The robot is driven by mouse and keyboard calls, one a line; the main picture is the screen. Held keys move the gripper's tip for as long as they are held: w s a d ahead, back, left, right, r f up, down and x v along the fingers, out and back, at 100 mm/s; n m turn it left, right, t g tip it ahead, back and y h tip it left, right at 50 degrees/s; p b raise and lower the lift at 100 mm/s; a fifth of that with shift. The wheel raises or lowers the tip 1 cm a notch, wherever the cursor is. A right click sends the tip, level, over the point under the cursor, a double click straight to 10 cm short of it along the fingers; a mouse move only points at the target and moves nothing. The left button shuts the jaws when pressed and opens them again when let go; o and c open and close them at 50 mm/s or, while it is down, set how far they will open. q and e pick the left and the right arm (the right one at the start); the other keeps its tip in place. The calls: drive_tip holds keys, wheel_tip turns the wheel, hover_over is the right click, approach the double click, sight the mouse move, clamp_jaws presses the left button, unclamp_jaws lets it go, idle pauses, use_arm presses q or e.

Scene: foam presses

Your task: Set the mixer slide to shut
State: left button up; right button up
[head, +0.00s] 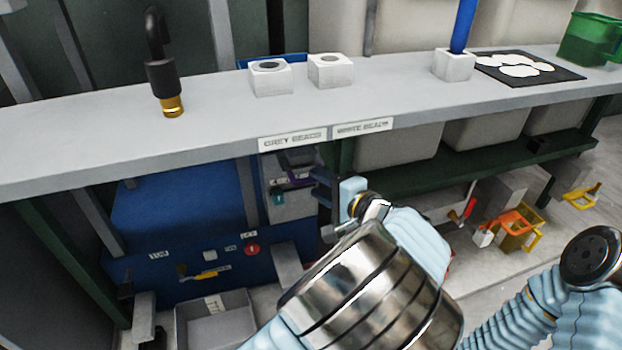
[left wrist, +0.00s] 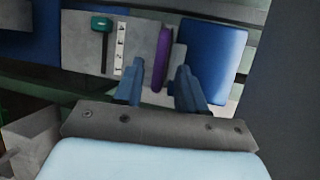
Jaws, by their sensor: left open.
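A grey panel (head: 289,200) on the blue machine carries a purple handle (head: 298,178) and a green knob (head: 278,184). In the left wrist view the purple handle (left wrist: 162,58) is a long upright bar, and the green knob (left wrist: 102,24) sits at the top of a dark slot beside a marked white strip (left wrist: 120,48). My left gripper (head: 318,184) is open at the panel. In the left wrist view its fingers (left wrist: 160,74) lie either side of the purple handle; contact is unclear.
The bench (head: 215,125) runs above the panel, with two white blocks and labels at its edge. The blue machine (head: 180,215) has a red button (head: 252,250) and a yellow handle (head: 205,274). A grey bin (head: 215,325) stands below. Orange and yellow handles are at right.

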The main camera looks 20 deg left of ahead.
use_arm(q)
drive_tip(key=v, duration=0.9)
drive_tip(key=shift+s+d, duration=0.15)
drive_tip(key=shift+d, duration=0.1)
drive_tip(key=shift+d+r, duration=0.1)
